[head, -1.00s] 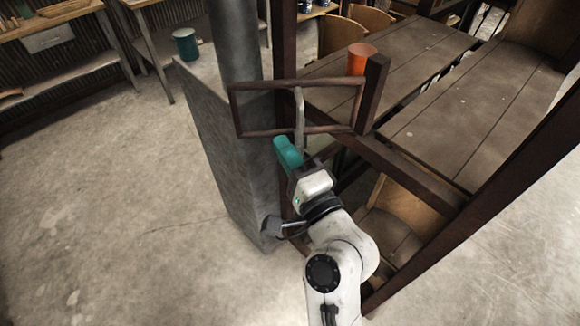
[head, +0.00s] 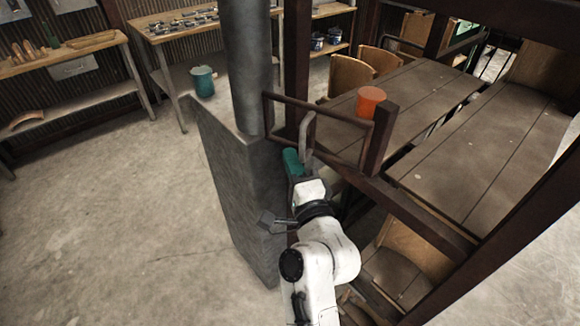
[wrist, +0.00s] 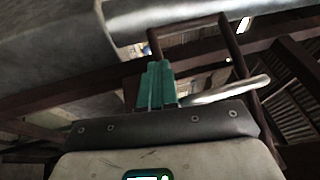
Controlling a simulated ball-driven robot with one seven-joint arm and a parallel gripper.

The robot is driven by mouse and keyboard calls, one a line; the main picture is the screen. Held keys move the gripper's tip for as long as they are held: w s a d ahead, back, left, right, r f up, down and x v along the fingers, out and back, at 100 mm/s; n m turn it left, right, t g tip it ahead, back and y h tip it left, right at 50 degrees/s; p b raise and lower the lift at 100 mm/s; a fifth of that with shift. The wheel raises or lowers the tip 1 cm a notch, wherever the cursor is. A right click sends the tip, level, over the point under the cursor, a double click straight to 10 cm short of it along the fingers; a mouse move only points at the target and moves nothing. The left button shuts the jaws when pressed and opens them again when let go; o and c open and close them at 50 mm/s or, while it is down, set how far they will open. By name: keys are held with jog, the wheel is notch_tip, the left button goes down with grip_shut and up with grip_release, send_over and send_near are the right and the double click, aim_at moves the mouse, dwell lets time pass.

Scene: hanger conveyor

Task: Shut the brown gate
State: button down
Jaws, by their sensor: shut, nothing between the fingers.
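The brown gate is a thin rectangular frame (head: 318,108) in the head view. Its right end meets a short brown post (head: 381,140), and its left end lies in front of the right edge of a grey round column (head: 240,62). A grey bent bar (head: 308,134) stands upright against the gate. My gripper (head: 291,158) has teal fingers, shut and empty, just below and left of that bar. Whether they touch the bar or gate is unclear. In the wrist view, the fingers (wrist: 158,82) point up towards the brown frame (wrist: 236,48), with a grey rod (wrist: 230,90) to their right.
A grey block (head: 235,190) stands left of my arm. An orange cup (head: 370,101) sits on the plank table (head: 420,110) behind the post. Brown beams (head: 430,225) close in the right side. A teal cup (head: 203,81) is behind the block. Open floor lies at left.

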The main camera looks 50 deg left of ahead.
jog(key=shift+w+a+b, duration=0.35)
jog(key=shift+w+b, duration=0.2)
jog(key=shift+w, duration=0.3)
jog(key=shift+w+a+b, duration=0.35)
jog(key=shift+w+b, duration=0.25)
jog(key=shift+w, duration=0.2)
jog(key=shift+w+a+b, duration=0.35)
jog(key=shift+w+b, duration=0.2)
jog(key=shift+w, duration=0.4)
jog(key=shift+d, duration=0.1)
jog(key=b+v, duration=0.1)
jog(key=v, duration=0.9)
jog(key=shift+d, duration=0.3)
jog(key=shift+f, duration=0.1)
